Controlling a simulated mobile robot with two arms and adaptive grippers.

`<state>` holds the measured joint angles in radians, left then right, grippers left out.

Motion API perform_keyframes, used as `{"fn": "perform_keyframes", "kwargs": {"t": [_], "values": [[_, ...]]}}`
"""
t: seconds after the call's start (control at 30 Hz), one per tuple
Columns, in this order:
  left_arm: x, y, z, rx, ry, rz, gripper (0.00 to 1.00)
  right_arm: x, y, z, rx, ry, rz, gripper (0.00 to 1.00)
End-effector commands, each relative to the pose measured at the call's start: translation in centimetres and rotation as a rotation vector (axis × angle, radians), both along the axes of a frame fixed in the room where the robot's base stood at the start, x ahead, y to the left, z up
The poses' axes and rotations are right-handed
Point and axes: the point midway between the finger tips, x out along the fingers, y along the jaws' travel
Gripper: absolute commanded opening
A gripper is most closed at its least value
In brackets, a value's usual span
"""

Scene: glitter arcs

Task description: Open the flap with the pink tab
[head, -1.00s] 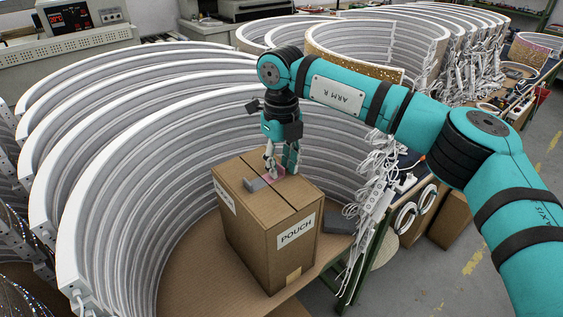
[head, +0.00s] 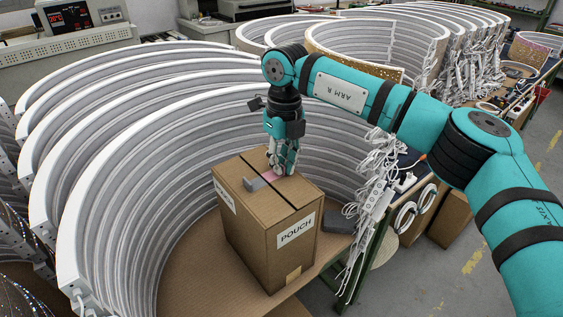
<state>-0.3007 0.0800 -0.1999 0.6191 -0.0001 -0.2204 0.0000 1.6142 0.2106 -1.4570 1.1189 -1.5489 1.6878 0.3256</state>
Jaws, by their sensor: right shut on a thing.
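A brown cardboard box (head: 254,228) labelled POUCH stands upright on the bench. Its top flaps lie flat and meet along a dark seam. A pink tab (head: 268,177) lies on the box top near the far side, and a grey tab (head: 254,184) sits nearer the left edge. My right gripper (head: 281,172) comes down from above at the pink tab and is shut on it; the fingers partly hide the tab. My left gripper is not in view.
Large white curved arcs (head: 130,175) surround the box on the left and behind. A dark grey block (head: 338,222) lies right of the box. White cables and power strips (head: 374,200) hang at the bench's right edge. Bare bench (head: 195,265) shows left of the box.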

Motion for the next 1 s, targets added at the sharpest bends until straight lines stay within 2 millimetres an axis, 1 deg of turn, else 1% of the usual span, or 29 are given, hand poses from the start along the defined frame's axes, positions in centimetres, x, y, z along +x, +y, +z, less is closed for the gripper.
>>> {"fn": "perform_keyframes", "kwargs": {"t": [0.6,0.8,1.0], "values": [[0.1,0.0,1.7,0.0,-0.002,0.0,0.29,1.0,-1.4,1.1,0.348,0.23,-0.005,0.0],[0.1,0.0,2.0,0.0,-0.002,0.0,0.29,1.2,-1.6,1.2,0.431,0.285,-0.002,0.0],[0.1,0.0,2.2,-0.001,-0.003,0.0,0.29,1.3,-1.8,1.2,0.475,0.315,0.0,0.0]]}}
